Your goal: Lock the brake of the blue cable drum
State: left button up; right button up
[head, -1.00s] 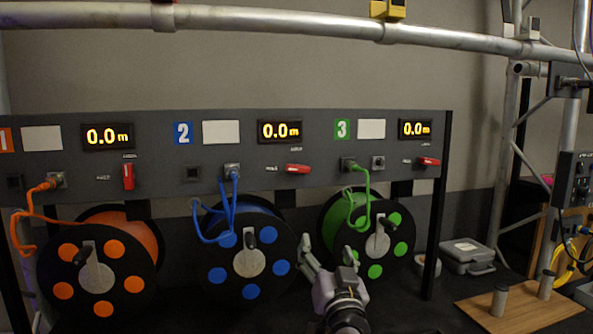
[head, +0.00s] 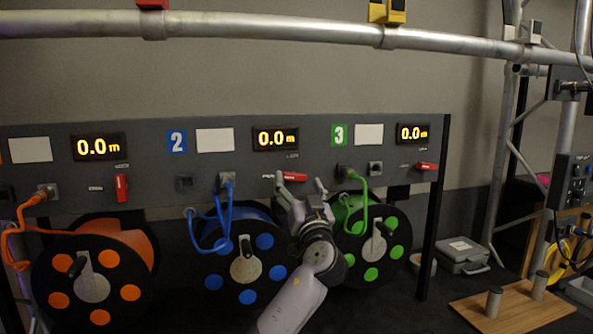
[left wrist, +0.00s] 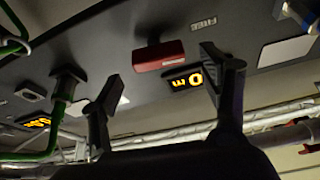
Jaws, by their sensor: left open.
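The blue cable drum (head: 243,264) sits under panel section 2, with blue cable rising to a socket. Its red brake lever (head: 294,176) lies roughly horizontal under the 0.0 m display (head: 275,138). My left gripper (head: 300,184) is open and empty at the panel, just below the lever and partly overlapping it. In the left wrist view, turned upside down, the red lever (left wrist: 158,56) shows between the two spread fingers, apart from both. My right gripper is in neither view.
The orange drum (head: 93,272) stands left, its red lever (head: 121,188) vertical. The green drum (head: 368,243) stands right, close to my arm, its lever (head: 426,167) horizontal. A metal truss tube (head: 280,27) crosses above. A grey case (head: 463,255) and wooden board (head: 510,303) lie right.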

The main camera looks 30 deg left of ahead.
aim_at(296, 177)
pick_arm(q)
jog(key=shift+p+x, duration=0.35)
jog(key=shift+x, duration=1.25)
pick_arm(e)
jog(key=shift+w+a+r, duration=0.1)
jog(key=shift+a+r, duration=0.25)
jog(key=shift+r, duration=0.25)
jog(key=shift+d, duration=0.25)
pick_arm(q)
jog(key=shift+f, duration=0.1)
jog(key=shift+c, duration=1.4)
jog(key=c, duration=0.9)
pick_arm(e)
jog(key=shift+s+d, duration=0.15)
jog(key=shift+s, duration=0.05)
